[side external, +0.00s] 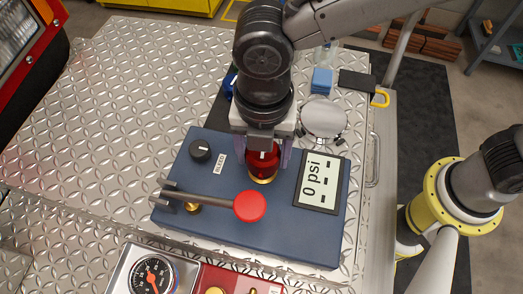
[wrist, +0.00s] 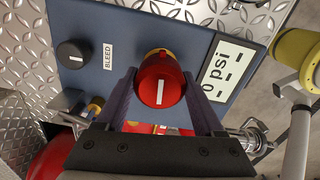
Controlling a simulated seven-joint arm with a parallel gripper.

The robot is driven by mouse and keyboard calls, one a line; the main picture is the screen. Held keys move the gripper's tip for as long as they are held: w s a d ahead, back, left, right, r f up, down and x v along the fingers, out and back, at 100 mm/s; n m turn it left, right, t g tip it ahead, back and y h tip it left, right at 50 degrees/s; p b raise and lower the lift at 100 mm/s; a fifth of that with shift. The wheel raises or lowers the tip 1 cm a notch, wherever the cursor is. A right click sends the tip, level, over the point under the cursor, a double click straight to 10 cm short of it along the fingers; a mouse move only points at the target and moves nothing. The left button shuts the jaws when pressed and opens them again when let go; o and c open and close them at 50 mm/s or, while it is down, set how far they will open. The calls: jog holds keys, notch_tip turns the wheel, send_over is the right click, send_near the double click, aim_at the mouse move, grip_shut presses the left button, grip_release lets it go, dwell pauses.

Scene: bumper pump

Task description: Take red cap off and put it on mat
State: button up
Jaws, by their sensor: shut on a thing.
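The red cap (side external: 264,160) sits on a brass fitting on the blue panel (side external: 220,225), between the bleed knob and the display. In the wrist view the red cap (wrist: 160,88) shows a white line on its face. My gripper (side external: 265,158) points down over it, its purple fingers shut on the cap's two sides; the fingers also show in the wrist view (wrist: 162,100). A dark mat (side external: 222,106) lies behind the panel, largely hidden by my arm.
A lever with a red ball (side external: 250,205) lies in front of the cap. A black bleed knob (side external: 201,150) is at left and a psi display (side external: 319,183) at right. A round silver object (side external: 322,118) and blue block (side external: 321,80) stand behind. The metal tabletop at left is clear.

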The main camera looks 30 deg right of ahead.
jog(key=n, duration=0.3)
jog(key=shift+n, duration=0.4)
jog(key=n, duration=0.4)
jog(key=shift+n, duration=0.6)
jog(key=n, duration=0.3)
jog(key=shift+n, duration=1.1)
